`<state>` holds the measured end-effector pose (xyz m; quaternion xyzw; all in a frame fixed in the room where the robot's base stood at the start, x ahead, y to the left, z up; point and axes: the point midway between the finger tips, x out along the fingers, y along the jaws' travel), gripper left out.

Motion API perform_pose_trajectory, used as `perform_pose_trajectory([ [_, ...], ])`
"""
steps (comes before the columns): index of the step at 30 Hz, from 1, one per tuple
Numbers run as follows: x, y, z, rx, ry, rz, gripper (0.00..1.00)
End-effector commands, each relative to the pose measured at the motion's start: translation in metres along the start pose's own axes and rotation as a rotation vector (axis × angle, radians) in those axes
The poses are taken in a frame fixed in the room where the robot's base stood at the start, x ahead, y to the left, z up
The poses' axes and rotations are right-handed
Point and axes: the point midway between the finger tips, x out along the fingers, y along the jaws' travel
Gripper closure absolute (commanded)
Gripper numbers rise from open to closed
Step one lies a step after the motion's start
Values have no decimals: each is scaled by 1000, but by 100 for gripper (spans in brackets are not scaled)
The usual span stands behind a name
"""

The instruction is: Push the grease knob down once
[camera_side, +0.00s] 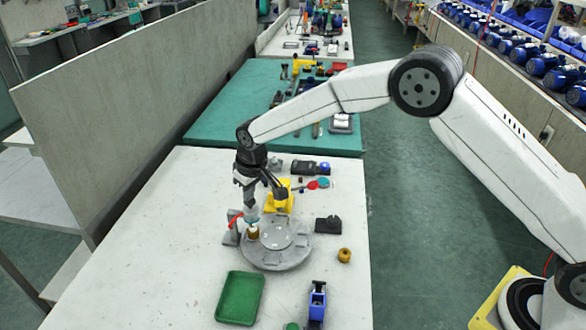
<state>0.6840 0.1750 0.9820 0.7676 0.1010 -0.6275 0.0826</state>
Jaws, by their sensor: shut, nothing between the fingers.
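My gripper (250,205) points down, fingers shut and empty, over the left part of a round grey plate (284,256). Just below its tips is a small pale, bluish part (251,215) with a red piece (235,219) beside it, next to a grey upright bracket (231,237). A brown cylindrical piece (253,233) sits under the pale part at the plate's edge. The pale part looks like the grease knob, but it is too small to be sure. I cannot tell whether my fingertips touch it.
A yellow block (279,200) stands close behind the plate. A black block (328,225) and a brass-coloured round part (344,255) lie to the right. A green tray (240,298) and a blue tool (317,303) are in front. The table's left side is clear, beside a grey partition (110,140).

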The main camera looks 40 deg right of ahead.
Motion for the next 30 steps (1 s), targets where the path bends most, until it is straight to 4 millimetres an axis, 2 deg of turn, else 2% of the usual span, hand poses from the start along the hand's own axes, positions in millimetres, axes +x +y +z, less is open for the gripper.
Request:
perform_pose_trajectory([
  [13,-8,0,-2,0,0,0,100],
  [30,-46,0,-10,0,2,0,100],
])
